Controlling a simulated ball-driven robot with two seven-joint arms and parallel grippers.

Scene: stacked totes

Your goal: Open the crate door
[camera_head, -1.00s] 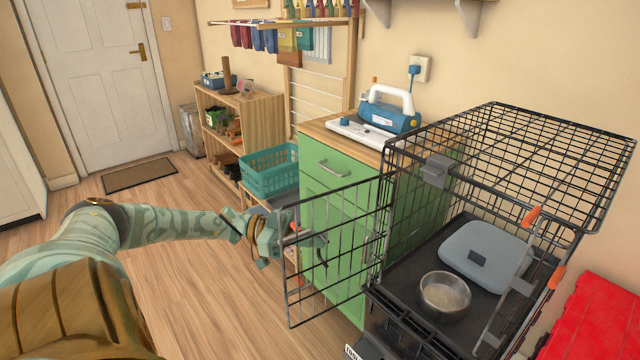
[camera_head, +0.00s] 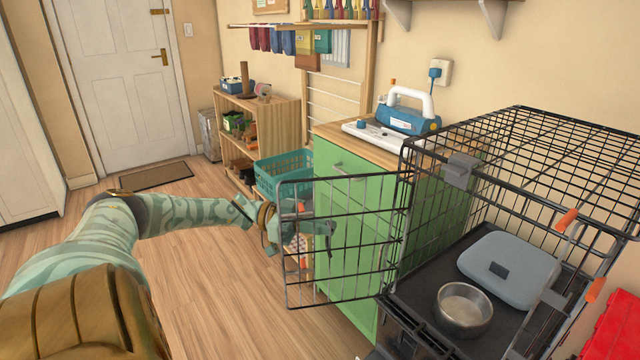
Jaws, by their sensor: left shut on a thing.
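The black wire crate (camera_head: 520,135) stands at the right. Its wire door (camera_head: 345,297) stands swung out to the left, well away from the front opening. My left gripper (camera_head: 318,232) is at the door's outer part and is shut on the door's bars. The exact contact is partly hidden by the gripper and bars. Inside the crate are a metal bowl (camera_head: 464,308) and a grey-blue cushion (camera_head: 510,268). My right gripper is not in view.
A green cabinet (camera_head: 345,215) stands behind the door, with a blue-and-white device (camera_head: 405,118) on top. A teal basket (camera_head: 280,172) and a wooden shelf (camera_head: 275,125) are farther back. A red object (camera_head: 612,325) is at the lower right. The wooden floor at left is clear.

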